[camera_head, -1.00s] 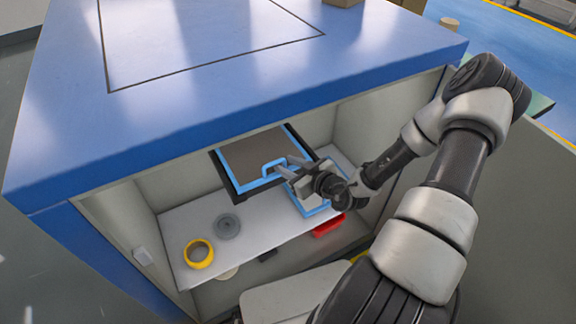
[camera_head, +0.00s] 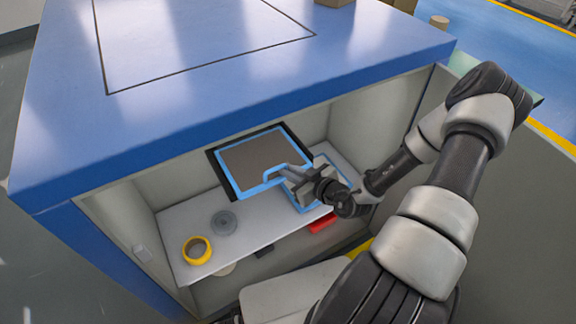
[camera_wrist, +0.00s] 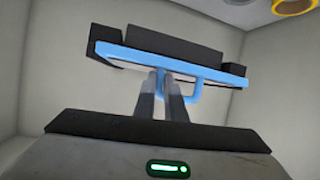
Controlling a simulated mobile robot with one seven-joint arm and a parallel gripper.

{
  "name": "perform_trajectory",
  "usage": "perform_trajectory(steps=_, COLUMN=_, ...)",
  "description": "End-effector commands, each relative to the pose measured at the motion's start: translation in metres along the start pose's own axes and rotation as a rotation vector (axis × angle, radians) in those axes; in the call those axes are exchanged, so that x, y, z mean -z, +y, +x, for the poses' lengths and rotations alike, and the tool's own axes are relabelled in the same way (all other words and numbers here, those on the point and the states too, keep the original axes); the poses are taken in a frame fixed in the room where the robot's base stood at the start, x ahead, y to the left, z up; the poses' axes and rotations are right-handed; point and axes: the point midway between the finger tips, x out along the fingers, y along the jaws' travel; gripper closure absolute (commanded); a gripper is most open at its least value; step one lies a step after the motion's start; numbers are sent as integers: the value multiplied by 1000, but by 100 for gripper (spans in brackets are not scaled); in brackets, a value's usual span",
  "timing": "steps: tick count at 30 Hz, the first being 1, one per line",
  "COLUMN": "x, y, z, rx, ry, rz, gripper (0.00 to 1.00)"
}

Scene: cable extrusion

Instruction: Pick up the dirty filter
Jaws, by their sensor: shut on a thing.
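The dirty filter (camera_head: 250,163) is a dark grey-brown panel in a blue frame with a blue handle. It sits at the black holder (camera_head: 214,164) under the cabinet's blue top. My gripper (camera_head: 289,174) is shut on the handle at the filter's front right. In the wrist view, the fingers of my gripper (camera_wrist: 174,88) close on the handle, and the blue frame (camera_wrist: 120,53) shows nearly edge-on, with black holder parts behind it. A second blue-framed piece (camera_head: 333,157) lies on the shelf below, partly hidden by my gripper.
The white shelf (camera_head: 190,222) carries a yellow ring (camera_head: 197,251) and a grey coil (camera_head: 223,222). A red tray (camera_head: 322,223) and a small black item (camera_head: 264,251) are lower down. The cabinet's blue top (camera_head: 200,110) overhangs the holder, and side walls close in the bay.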

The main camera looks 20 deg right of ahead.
Motion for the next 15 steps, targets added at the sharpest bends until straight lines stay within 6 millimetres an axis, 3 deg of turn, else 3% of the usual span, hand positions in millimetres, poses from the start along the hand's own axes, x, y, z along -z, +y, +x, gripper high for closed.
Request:
perform_trajectory(steps=10, x=0, y=-2, z=-2, rx=3, ry=2, rz=-2, gripper=100)
perform_trajectory(steps=11, x=0, y=-2, z=-2, rx=3, ry=2, rz=-2, gripper=86)
perform_trajectory(steps=12, x=0, y=-2, z=-2, rx=3, ry=2, rz=-2, gripper=80)
perform_trajectory(steps=15, x=0, y=-2, z=-2, rx=3, ry=2, rz=-2, gripper=68)
